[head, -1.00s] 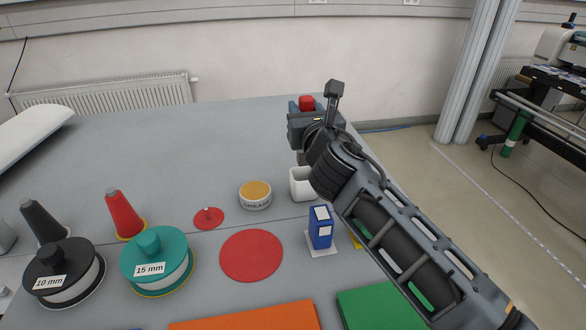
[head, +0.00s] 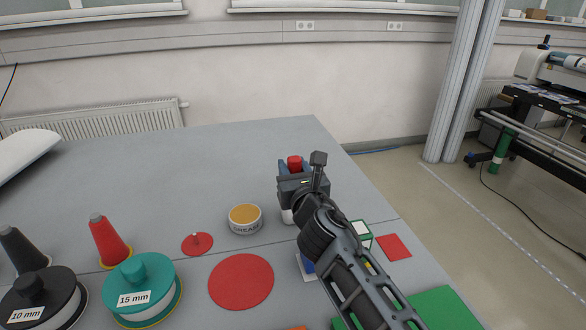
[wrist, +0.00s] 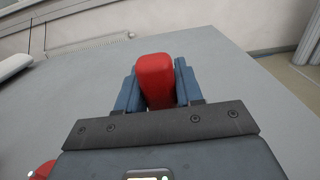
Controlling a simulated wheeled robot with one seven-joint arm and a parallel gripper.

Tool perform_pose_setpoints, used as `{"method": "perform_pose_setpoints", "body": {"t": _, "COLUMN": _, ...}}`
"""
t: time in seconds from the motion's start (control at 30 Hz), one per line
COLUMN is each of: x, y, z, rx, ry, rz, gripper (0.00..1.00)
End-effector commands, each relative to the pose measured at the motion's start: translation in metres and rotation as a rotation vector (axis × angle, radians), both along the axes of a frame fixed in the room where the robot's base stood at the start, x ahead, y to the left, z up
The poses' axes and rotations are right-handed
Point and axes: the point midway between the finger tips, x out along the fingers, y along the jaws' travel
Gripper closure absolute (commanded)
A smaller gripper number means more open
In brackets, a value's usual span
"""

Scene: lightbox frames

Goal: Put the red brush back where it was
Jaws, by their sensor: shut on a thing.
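My gripper (head: 298,172) is shut on the red brush (head: 294,163), held above the grey table (head: 190,150). In the wrist view the brush (wrist: 155,80) shows as a rounded red block between the two blue fingers (wrist: 156,88). Its lower part is hidden, so I cannot see bristles. On the table lie a large flat red disc (head: 241,282), a small red disc (head: 190,244) with a little peg on it, and a red square (head: 394,246) near the right edge. I cannot tell which of these marks the brush's former place.
A grease tin (head: 245,219) stands left of my gripper. A white cup (head: 287,216) is mostly hidden behind it. A green-and-white box (head: 361,236) and a partly hidden blue box (head: 307,265) are close to my arm. Spools and cones stand left. The far table is clear.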

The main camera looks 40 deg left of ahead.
Motion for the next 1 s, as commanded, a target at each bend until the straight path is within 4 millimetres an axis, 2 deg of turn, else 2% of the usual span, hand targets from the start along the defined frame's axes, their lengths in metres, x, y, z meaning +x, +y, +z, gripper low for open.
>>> {"method": "perform_pose_setpoints", "body": {"t": 0.03, "x": 0.0, "y": 0.0, "z": -0.003, "rx": -0.001, "ry": -0.001, "rz": 0.0, "gripper": 0.94}}
{"method": "perform_pose_setpoints", "body": {"t": 0.07, "x": 0.0, "y": 0.0, "z": -0.003, "rx": -0.001, "ry": -0.001, "rz": 0.0, "gripper": 0.63}}
{"method": "perform_pose_setpoints", "body": {"t": 0.3, "x": 0.0, "y": 0.0, "z": -0.002, "rx": 0.0, "ry": 0.0, "rz": 0.0, "gripper": 0.4}}
{"method": "perform_pose_setpoints", "body": {"t": 0.67, "x": 0.0, "y": -0.001, "z": 0.002, "rx": 0.001, "ry": 0.001, "rz": -0.001, "gripper": 0.39}}
{"method": "perform_pose_setpoints", "body": {"t": 1.0, "x": -0.027, "y": -0.036, "z": 0.002, "rx": -0.001, "ry": -0.001, "rz": -0.003, "gripper": 0.39}}
